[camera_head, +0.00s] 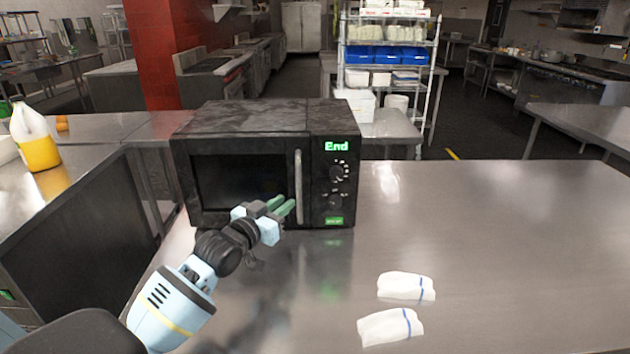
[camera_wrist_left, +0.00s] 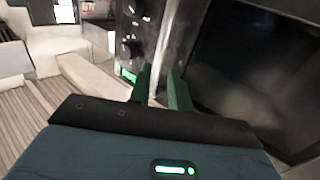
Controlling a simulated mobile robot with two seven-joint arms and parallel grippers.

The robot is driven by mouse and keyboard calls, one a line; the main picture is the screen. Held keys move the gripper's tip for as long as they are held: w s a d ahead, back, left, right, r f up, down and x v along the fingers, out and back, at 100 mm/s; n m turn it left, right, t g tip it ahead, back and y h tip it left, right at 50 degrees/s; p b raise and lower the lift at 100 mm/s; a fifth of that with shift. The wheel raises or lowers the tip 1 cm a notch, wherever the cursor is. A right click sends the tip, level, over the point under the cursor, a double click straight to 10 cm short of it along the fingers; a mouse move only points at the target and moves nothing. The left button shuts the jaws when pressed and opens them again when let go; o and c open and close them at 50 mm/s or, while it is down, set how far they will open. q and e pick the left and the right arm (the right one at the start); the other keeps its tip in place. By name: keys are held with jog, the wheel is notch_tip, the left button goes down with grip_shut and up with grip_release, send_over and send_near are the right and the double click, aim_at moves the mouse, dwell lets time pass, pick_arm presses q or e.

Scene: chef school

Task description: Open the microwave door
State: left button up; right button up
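The black microwave (camera_head: 255,118) stands on the steel counter with its door (camera_head: 232,180) shut. Its upright silver handle (camera_head: 298,187) is right of the door window, beside the control panel (camera_head: 335,190), which reads "End". My left gripper (camera_head: 284,207) is in front of the door, its green fingertips at the handle's lower part. In the left wrist view the two green fingers (camera_wrist_left: 161,85) are apart, and the pale handle (camera_wrist_left: 165,45) lines up with the gap between them. I cannot tell whether they touch it. My right gripper is not in view.
Two folded white cloths (camera_head: 405,286) (camera_head: 390,326) lie on the counter at front right. A bottle of yellow liquid (camera_head: 38,152) stands on the left counter. The counter (camera_head: 480,230) right of the microwave is otherwise clear. A wire shelf (camera_head: 390,75) stands behind.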

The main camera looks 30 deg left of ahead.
aim_at(297, 192)
pick_arm(q)
jog(key=shift+w+d+r, duration=0.1)
jog(key=shift+w, duration=1.75)
jog(key=shift+w+d+r, duration=0.1)
jog(key=shift+w, duration=1.75)
jog(key=shift+f, duration=0.1)
grip_shut()
